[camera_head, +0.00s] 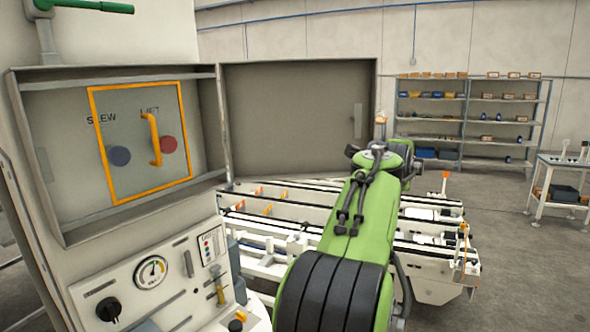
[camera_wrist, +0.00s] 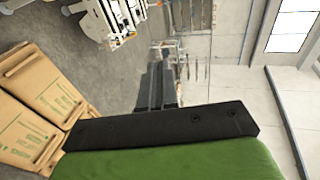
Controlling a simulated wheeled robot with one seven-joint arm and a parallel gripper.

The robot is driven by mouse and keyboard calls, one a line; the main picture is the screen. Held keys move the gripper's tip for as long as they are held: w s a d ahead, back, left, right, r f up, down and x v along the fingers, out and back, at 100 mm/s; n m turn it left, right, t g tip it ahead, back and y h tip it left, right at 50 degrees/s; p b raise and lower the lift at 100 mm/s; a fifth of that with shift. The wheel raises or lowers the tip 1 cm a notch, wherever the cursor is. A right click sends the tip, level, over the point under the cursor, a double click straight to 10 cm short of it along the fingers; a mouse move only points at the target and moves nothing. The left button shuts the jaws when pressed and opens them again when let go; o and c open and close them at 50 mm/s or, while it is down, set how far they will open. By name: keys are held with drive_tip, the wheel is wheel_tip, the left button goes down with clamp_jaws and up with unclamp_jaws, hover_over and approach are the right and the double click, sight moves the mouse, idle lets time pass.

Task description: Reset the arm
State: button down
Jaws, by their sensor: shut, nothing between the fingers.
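My gripper (camera_wrist: 161,82) shows in the wrist view as dark fingers beyond the black bar and green housing. The fingers are together with nothing seen between them. In the head view my green arm reaches forward from the bottom centre, to the right of the control cabinet, and its fingers cannot be made out. The arm is clear of the cabinet panel.
The cabinet door (camera_head: 297,118) stands open, showing an orange-framed panel (camera_head: 137,183) labelled SLEW and LIFT. A gauge (camera_head: 151,272) sits below. A white conveyor (camera_head: 270,229) lies beyond my arm. Shelves (camera_head: 466,104) stand behind; cardboard boxes (camera_wrist: 30,125) show in the wrist view.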

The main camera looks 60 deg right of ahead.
drive_tip(key=w+a+f+n+t+y, duration=0.35)
drive_tip(key=w+a+n, duration=0.35)
drive_tip(key=w+a, duration=0.45)
drive_tip(key=w+a+f+n+t+y, duration=0.3)
drive_tip(key=w+a+n, duration=0.5)
drive_tip(key=w, duration=0.7)
drive_tip(key=a+f+n+y+b, duration=0.15)
drive_tip(key=a+f+n, duration=0.25)
drive_tip(key=a, duration=0.4)
drive_tip(key=a+f+n+t+y, duration=0.1)
drive_tip(key=a+f+n+y, duration=0.15)
drive_tip(key=a, duration=0.55)
drive_tip(key=a+f+n+y, duration=0.1)
drive_tip(key=a+f+n, duration=0.35)
drive_tip(key=a, duration=0.35)
drive_tip(key=s+a+f+n+g+y, duration=0.1)
drive_tip(key=s+a+f+n+y, duration=0.2)
drive_tip(key=s+a+f+n, duration=0.4)
drive_tip(key=s+a+n, duration=0.1)
drive_tip(key=a+n, duration=0.2)
drive_tip(key=a, duration=0.1)
drive_tip(key=shift+f+b, duration=0.3)
